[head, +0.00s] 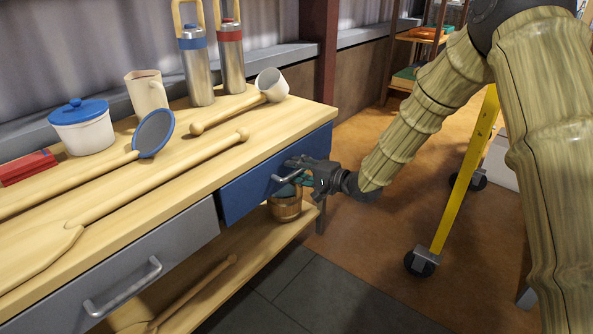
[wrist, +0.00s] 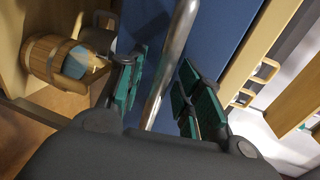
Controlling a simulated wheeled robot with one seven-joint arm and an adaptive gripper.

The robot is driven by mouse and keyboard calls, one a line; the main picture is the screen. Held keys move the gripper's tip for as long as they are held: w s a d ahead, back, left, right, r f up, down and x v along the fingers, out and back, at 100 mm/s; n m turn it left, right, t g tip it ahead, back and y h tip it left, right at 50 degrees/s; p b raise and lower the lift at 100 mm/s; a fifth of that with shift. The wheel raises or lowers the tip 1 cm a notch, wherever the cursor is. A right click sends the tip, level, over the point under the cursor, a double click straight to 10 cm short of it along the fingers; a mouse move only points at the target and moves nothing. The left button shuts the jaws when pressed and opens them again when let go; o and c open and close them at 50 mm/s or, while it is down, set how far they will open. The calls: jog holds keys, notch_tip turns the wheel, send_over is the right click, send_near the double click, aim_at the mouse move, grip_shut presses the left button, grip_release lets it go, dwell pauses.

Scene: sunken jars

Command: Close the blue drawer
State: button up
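The blue drawer (head: 245,191) is at the right end of the wooden workbench. Its front looks about level with the bench edge; I cannot tell whether a small gap is left. It has a metal bar handle (head: 287,177). My gripper (head: 297,172) is at this handle. In the wrist view the handle (wrist: 169,60) runs between the two teal-padded fingers of my gripper (wrist: 160,90), with some space visible beside it. The fingers are apart, and the blue drawer front (wrist: 225,35) lies behind them.
A grey drawer (head: 150,262) is left of the blue one. A wooden bucket (head: 287,208) stands on the lower shelf (head: 235,272). Flasks, a mug, a lidded pot and long wooden utensils lie or stand on the bench top (head: 185,180). A yellow wheeled frame (head: 462,190) stands at right.

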jog(key=shift+d, duration=0.1)
jog(key=v, duration=1.1)
jog(key=shift+s+d, duration=0.25)
jog(key=shift+s, duration=0.05)
jog(key=shift+r, duration=0.15)
jog(key=s+d+f+n+g+h+p, duration=0.1)
jog(key=s+f+h, duration=0.1)
jog(key=s+f, duration=0.45)
jog(key=s+d+f+g+h+p, duration=0.15)
jog(key=s+f, duration=0.25)
jog(key=f, duration=0.6)
jog(key=s+d+f+n+g+h, duration=0.1)
jog(key=s+f+h, duration=0.2)
jog(key=s+f, duration=0.35)
jog(key=s+d+f+n+g+h+p, duration=0.15)
jog(key=s+f, duration=0.25)
jog(key=s, duration=0.6)
jog(key=s+d+f+n+g+h, duration=0.25)
jog(key=s+f, duration=0.25)
jog(key=s, duration=0.5)
jog(key=s+d+f+n+g+h+p, duration=0.1)
jog(key=s+d+f+n+g, duration=0.2)
jog(key=s, duration=0.7)
notch_tip(320, 180, up, 37)
jog(key=m+p, duration=0.1)
jog(key=p, duration=3.7)
jog(key=shift+a+f+h, duration=0.1)
jog(key=shift+h, duration=0.15)
